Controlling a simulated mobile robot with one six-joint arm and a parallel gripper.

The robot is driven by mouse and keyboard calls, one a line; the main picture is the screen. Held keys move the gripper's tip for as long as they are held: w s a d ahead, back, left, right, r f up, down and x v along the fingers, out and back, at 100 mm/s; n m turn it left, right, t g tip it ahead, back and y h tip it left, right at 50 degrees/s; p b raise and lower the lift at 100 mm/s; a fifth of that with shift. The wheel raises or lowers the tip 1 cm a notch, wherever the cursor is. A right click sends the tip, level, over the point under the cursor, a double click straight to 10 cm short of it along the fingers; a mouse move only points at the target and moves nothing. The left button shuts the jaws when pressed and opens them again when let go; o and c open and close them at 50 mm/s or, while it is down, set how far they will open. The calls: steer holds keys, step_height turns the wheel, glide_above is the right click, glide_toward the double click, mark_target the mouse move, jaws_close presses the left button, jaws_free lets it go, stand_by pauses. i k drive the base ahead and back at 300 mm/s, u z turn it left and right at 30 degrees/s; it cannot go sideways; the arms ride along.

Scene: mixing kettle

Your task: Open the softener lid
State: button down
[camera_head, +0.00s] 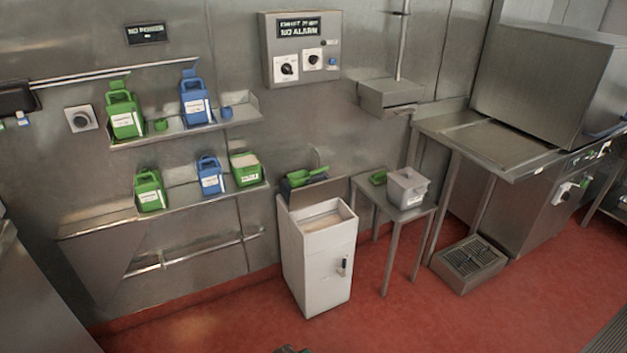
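A white floor cabinet (318,265), which looks like the softener, stands against the back wall in the middle of the view. Its front has a dark handle or latch. Its top shows a raised rim around a recessed beige area; I cannot tell whether this is an open bin or the face of a lid. A grey panel (318,194) rises behind the top; I cannot tell whether it is a raised lid. A small dark part (292,349) at the bottom edge may be the tip of my gripper, well in front of the cabinet. Its fingers cannot be made out.
A small steel table (415,212) with a lidded grey-white tub (407,187) stands right of the cabinet. A grated floor box (468,262) is further right. Wall shelves (190,195) at left hold green and blue jugs. The red floor (400,310) in front is clear.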

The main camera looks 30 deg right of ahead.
mark_target(308, 195)
steer(key=z, duration=0.05)
steer(key=i, duration=0.95)
